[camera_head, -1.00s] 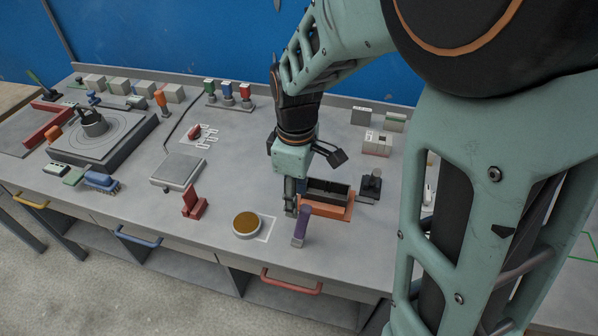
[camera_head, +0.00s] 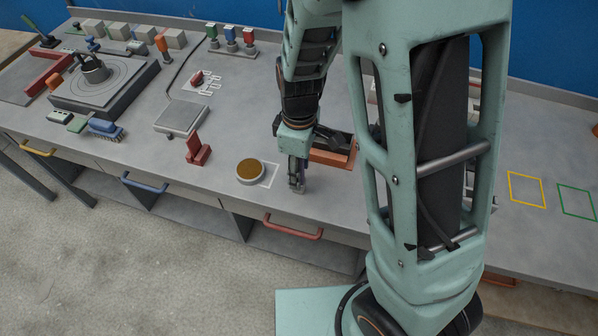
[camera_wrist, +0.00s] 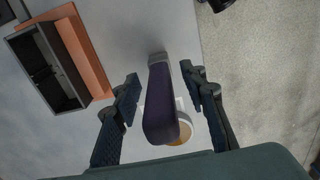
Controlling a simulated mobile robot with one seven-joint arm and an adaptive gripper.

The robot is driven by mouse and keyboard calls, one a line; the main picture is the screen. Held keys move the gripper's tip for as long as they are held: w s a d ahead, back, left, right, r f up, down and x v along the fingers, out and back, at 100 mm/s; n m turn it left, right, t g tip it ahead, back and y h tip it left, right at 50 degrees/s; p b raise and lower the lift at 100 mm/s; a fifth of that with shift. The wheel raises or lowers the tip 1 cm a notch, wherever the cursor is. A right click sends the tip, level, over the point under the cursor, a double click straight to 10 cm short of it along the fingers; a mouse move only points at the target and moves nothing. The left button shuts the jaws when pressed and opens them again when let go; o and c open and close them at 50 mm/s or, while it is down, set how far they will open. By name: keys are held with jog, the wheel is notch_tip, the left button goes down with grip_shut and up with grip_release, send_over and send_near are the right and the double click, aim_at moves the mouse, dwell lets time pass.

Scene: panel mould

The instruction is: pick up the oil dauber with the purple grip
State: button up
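The oil dauber with the purple grip (camera_wrist: 160,103) stands near the table's front edge. In the head view only its lower part (camera_head: 297,186) shows below my gripper (camera_head: 296,165). In the wrist view my gripper (camera_wrist: 163,86) is open, with one finger on each side of the purple grip. A gap shows between the grip and each finger. The grip's end faces the camera, and the pale head is at the far end.
A round tin of amber oil (camera_head: 250,170) stands just left of the dauber. An orange tray with a black box (camera_wrist: 86,50) lies close by. A red stand (camera_head: 197,150) is further left. The table's front edge is near, with the floor beyond.

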jog(key=shift+f, duration=1.15)
jog(key=shift+c, duration=0.6)
grip_shut()
jog(key=shift+r, duration=0.15)
jog(key=shift+r+p, duration=0.65)
jog(key=shift+r, duration=0.2)
jog(key=s+a+r+p, duration=0.2)
jog(key=s+r, duration=0.3)
jog(key=s, duration=0.1)
jog(key=s+a+r+p, duration=0.2)
jog(key=s+r+p, duration=0.1)
jog(key=s+r, duration=0.3)
jog(key=shift+s+a, duration=0.35)
jog(key=shift+s, duration=0.25)
